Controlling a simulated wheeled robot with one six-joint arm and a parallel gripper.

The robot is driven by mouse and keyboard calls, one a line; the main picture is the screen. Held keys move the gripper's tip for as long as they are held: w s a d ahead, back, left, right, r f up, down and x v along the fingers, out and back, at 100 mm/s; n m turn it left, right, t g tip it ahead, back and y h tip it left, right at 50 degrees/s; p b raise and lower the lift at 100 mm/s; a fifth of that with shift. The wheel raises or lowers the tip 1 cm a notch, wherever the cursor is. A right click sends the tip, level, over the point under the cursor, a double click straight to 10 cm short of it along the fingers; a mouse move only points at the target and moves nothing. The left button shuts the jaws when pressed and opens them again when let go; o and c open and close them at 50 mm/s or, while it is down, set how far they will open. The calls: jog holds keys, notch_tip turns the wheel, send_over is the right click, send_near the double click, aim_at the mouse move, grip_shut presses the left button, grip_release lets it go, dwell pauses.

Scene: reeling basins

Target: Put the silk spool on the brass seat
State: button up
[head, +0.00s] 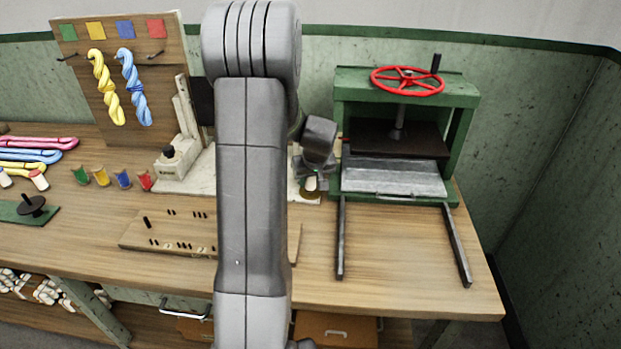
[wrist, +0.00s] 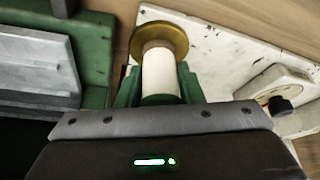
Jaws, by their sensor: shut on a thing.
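The silk spool (wrist: 160,75) is a white cylinder with a tan end, held between the green fingers of my gripper (wrist: 160,88). The brass seat (wrist: 172,38) is a round brass-coloured disc at the spool's far end in the wrist view. The spool's far end overlaps the disc; I cannot tell whether they touch. In the head view my gripper (head: 317,180) is low over the bench, just left of the green press, with the brass seat (head: 311,193) showing partly beneath it. The spool is not clear there, and my arm covers much of the middle.
The green press (head: 460,95) with a red handwheel stands close on the right, its two dark rails (head: 456,245) reaching forward. A pale base plate (wrist: 215,50) lies around the seat, with a black-knobbed device (wrist: 280,100). A wooden peg board (head: 150,230) lies in front.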

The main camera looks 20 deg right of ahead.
jog(key=shift+f, duration=0.15)
jog(key=o, duration=1)
jog(key=shift+c, duration=0.2)
jog(key=shift+s+r, duration=0.1)
jog(key=shift+r, duration=0.45)
jog(key=v, duration=1.1)
jog(key=shift+s+r+b, duration=0.15)
jog(key=shift+s+b, duration=0.05)
jog(key=shift+b, duration=0.1)
